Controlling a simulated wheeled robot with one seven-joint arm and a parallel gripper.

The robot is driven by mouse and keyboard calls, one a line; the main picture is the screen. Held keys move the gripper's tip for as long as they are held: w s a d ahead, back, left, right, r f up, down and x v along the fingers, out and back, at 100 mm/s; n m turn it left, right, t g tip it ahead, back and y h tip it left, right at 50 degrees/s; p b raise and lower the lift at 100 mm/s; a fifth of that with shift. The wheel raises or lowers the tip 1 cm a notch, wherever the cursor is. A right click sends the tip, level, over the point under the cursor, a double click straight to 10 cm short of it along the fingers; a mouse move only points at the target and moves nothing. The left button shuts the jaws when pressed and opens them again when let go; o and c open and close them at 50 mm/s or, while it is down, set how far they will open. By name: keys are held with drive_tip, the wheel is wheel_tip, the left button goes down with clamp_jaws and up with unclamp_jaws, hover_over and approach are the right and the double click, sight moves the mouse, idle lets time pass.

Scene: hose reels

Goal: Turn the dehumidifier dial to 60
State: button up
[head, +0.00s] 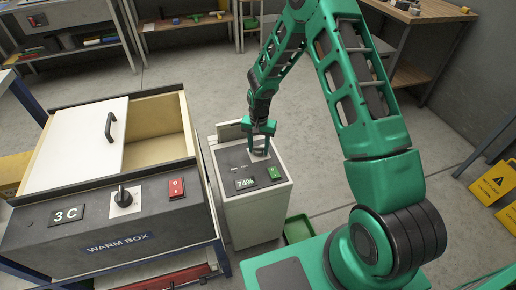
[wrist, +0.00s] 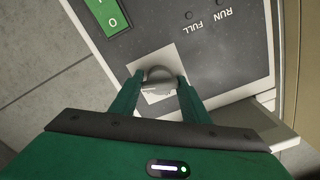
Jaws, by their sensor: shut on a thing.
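The dehumidifier (head: 255,215) is a pale upright box with a dark sloping top panel. Its display (head: 245,183) reads 74%, and a green switch (head: 274,172) sits to the right of it. The dial (wrist: 158,74) is a grey round knob on a light square plate (wrist: 172,58). My gripper (wrist: 160,82) is shut on the dial, one finger on each side. In the head view my gripper (head: 261,149) comes down on the far part of the panel and mostly hides the dial. No scale numbers are readable around the dial.
The warm box (head: 118,243), with a black knob (head: 123,196), a red switch (head: 176,188) and a sliding lid, stands close on the left. A green tray (head: 298,229) lies on the floor at the right. Yellow signs (head: 492,184) stand far right. Floor behind is clear.

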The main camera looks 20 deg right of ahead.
drive_tip(key=shift+w+r+m, duration=0.1)
drive_tip(key=shift+w+m, duration=0.15)
drive_tip(key=shift+m, duration=0.85)
drive_tip(key=o, duration=0.7)
drive_tip(key=shift+o, duration=0.3)
drive_tip(key=shift+s, duration=0.1)
wheel_tip(320, 180, up, 11)
